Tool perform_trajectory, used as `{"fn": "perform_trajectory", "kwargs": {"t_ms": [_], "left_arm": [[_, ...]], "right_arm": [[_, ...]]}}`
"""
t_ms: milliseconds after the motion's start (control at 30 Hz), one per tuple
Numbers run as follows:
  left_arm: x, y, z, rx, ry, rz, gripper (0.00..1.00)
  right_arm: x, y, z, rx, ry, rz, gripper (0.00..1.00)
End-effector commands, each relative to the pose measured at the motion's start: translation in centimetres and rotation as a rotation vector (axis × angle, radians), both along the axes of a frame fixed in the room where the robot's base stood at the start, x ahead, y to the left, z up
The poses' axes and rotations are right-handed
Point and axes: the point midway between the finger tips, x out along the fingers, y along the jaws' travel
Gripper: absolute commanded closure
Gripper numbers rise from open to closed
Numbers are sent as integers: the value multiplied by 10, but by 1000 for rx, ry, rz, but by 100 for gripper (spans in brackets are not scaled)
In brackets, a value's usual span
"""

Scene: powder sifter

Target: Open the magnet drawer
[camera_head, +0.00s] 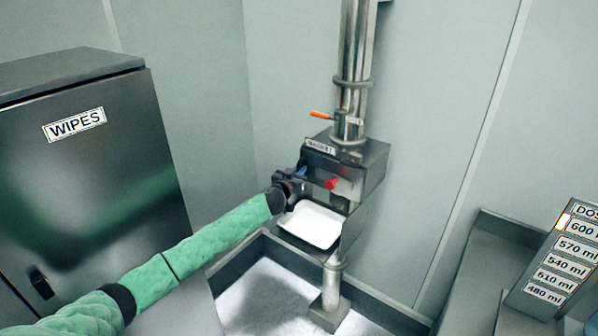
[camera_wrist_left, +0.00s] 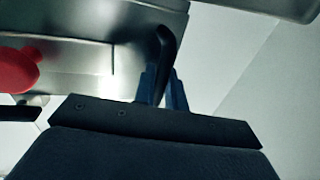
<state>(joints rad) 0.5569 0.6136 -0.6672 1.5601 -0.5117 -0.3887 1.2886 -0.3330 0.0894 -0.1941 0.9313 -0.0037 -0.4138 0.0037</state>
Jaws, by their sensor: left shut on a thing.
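The magnet unit (camera_head: 368,163) is a dark metal box with a MAGNET label, set in the vertical steel pipe. Its drawer front shows a red knob (camera_head: 331,183), also large in the left wrist view (camera_wrist_left: 18,70). My left gripper (camera_head: 301,172) is at the left side of the drawer front. In the left wrist view its blue fingers (camera_wrist_left: 163,86) are shut on a black bar handle (camera_wrist_left: 168,48) on the metal front (camera_wrist_left: 80,55). The arm partly hides the handle in the head view. I cannot tell whether the drawer stands out from the box. My right gripper is not in view.
A white tray (camera_head: 310,226) sits just below the drawer front. An orange-handled valve (camera_head: 321,115) is above the unit. A WIPES cabinet (camera_head: 85,150) stands at left. A rack of ml labels (camera_head: 560,262) is at lower right. Walls are close behind the pipe.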

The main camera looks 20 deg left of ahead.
Motion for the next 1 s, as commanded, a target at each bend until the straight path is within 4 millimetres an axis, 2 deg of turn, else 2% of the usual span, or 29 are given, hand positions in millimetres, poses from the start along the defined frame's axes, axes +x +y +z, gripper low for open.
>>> {"fn": "perform_trajectory", "kwargs": {"t_ms": [267, 800, 1000], "left_arm": [[-16, 6, -2, -1, 1, 0, 100], [-109, 40, -2, 0, 1, 0, 100], [-134, 49, 0, -1, 0, 0, 100]], "right_arm": [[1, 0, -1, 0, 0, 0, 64], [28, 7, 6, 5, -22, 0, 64], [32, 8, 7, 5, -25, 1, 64]]}}
